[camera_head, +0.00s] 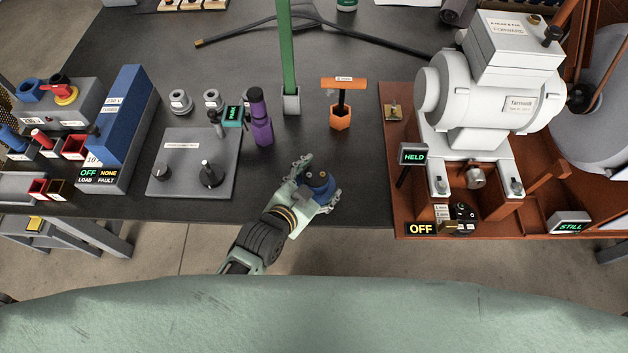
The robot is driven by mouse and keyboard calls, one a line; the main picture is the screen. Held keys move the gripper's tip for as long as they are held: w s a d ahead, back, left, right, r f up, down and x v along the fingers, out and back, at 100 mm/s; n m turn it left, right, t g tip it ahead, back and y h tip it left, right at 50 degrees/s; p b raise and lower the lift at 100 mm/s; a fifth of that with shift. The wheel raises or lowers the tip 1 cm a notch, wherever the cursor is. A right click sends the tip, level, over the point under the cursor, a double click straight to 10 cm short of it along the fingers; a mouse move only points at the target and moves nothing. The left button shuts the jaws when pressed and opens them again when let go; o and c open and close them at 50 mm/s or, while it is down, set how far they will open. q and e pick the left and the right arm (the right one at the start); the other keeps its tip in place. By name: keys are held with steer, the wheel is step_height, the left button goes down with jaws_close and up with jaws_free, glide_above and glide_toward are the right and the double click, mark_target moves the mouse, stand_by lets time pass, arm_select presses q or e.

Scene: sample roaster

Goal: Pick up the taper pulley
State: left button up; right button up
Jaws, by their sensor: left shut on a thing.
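My left gripper (314,190) is over the front part of the dark bench, its fingers closed around a dark blue round part (321,180). This part has a darker top with small brass-coloured spots and looks like the taper pulley. The fingers hide part of its sides. I cannot tell whether it touches the bench top. My right gripper is not in view.
An orange T-handled tool (341,115) stands behind the gripper, with a purple tool (260,118) and a green post (287,60) to its left. A grey plate (190,180) lies left. A white motor (490,95) on a brown base (395,170) stands right.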

arm_select(q)
steer(key=shift+s+f, duration=0.15)
steer(key=shift+f, duration=0.05)
steer(key=c, duration=0.9)
steer(key=shift+r, duration=0.15)
steer(key=shift+c, duration=0.3)
steer(key=shift+d, duration=0.1)
